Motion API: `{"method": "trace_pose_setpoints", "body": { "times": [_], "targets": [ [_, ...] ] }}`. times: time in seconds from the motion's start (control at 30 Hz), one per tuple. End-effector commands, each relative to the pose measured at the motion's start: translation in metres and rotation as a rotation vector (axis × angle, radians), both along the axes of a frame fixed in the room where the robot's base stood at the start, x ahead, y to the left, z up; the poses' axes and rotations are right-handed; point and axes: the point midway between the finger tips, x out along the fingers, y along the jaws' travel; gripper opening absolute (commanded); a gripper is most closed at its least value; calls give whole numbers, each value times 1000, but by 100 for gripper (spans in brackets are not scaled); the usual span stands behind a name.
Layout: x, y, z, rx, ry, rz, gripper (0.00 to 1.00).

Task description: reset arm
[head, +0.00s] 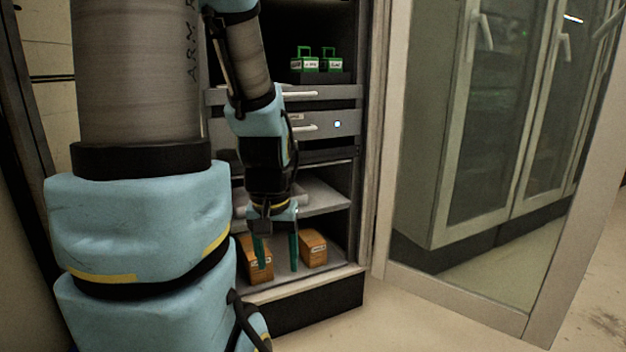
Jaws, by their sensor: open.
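My gripper (276,252) hangs at the end of my blue and grey arm, fingers pointing down, in front of the lower part of an open cabinet (366,150). Its two green fingers are apart, and I see nothing held between them. Behind the fingers, on the bottom shelf, stand two orange-brown boxes with small labels. The left box (255,266) is partly hidden by a finger. The right box (313,248) is just right of the fingers. I cannot tell whether a finger touches the left box.
Two green objects with handles (304,62) stand on an upper shelf. An open glass door (480,170) stands at the right. Floor (410,320) in front is clear.

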Motion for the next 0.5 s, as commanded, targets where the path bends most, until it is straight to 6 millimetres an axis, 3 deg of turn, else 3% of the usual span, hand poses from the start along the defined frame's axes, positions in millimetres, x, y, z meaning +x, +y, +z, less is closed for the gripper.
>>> {"method": "trace_pose_setpoints", "body": {
  "times": [0.03, 0.17, 0.37, 0.5],
  "targets": [
    [0, 0, 18, 0, 1, 0, 63],
    [0, 0, 40, 0, 1, 0, 63],
    [0, 0, 91, 1, 1, -1, 63],
    [1, 0, 137, 1, 1, -1, 63]
  ]
}}
